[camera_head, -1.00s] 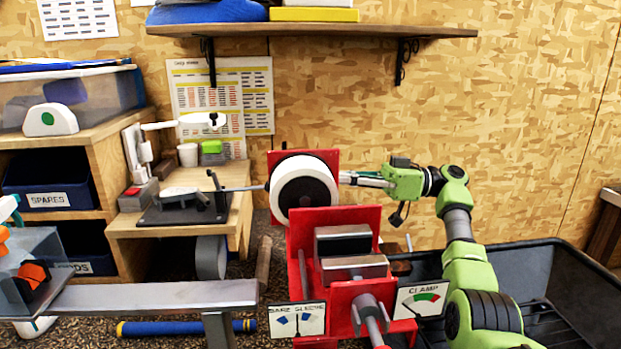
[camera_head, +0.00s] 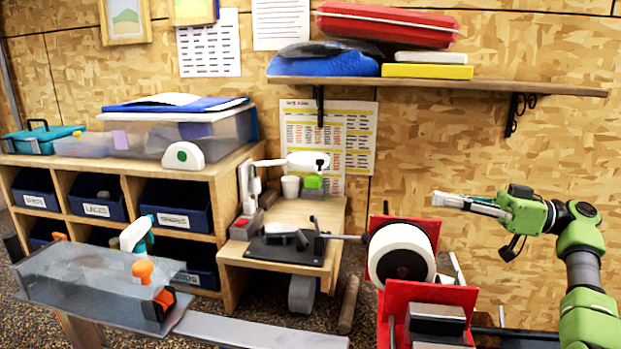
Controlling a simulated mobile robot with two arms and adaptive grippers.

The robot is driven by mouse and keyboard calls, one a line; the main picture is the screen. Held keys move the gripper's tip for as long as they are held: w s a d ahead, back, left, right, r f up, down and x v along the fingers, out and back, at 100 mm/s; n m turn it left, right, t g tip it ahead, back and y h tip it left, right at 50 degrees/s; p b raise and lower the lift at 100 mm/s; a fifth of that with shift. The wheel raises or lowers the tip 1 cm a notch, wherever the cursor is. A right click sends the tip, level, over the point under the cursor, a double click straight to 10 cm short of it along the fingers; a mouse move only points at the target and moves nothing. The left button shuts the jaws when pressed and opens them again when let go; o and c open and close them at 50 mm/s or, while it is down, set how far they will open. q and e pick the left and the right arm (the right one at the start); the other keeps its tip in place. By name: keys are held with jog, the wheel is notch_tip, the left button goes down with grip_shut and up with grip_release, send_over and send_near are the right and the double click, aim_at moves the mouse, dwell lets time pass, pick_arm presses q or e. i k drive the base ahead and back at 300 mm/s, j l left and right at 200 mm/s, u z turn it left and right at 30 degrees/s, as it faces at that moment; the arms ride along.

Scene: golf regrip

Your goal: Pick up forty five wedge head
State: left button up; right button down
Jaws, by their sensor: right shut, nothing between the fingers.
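A grey metal piece that looks like a club head (camera_head: 281,230) rests on a dark plate on the small wooden bench, left of the middle. I cannot read any marking on it, so I cannot tell whether it is the forty five wedge head. A thin dark shaft (camera_head: 342,237) runs right from beside it toward the white roll. My right gripper (camera_head: 440,199) is shut and empty. It is raised in front of the wood wall, above and right of the white roll, well apart from the metal piece. My left gripper is not in view.
A white roll (camera_head: 402,232) on a red frame (camera_head: 395,297) stands between the bench (camera_head: 270,262) and my right arm. A shelf (camera_head: 430,84) overhangs the wall.

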aim_at(274, 230)
jog(key=k+l, duration=0.1)
jog(key=l, duration=0.45)
jog(key=k+l, duration=0.1)
jog(key=l, duration=1)
jog(key=k+l, duration=0.15)
jog(key=l, duration=0.4)
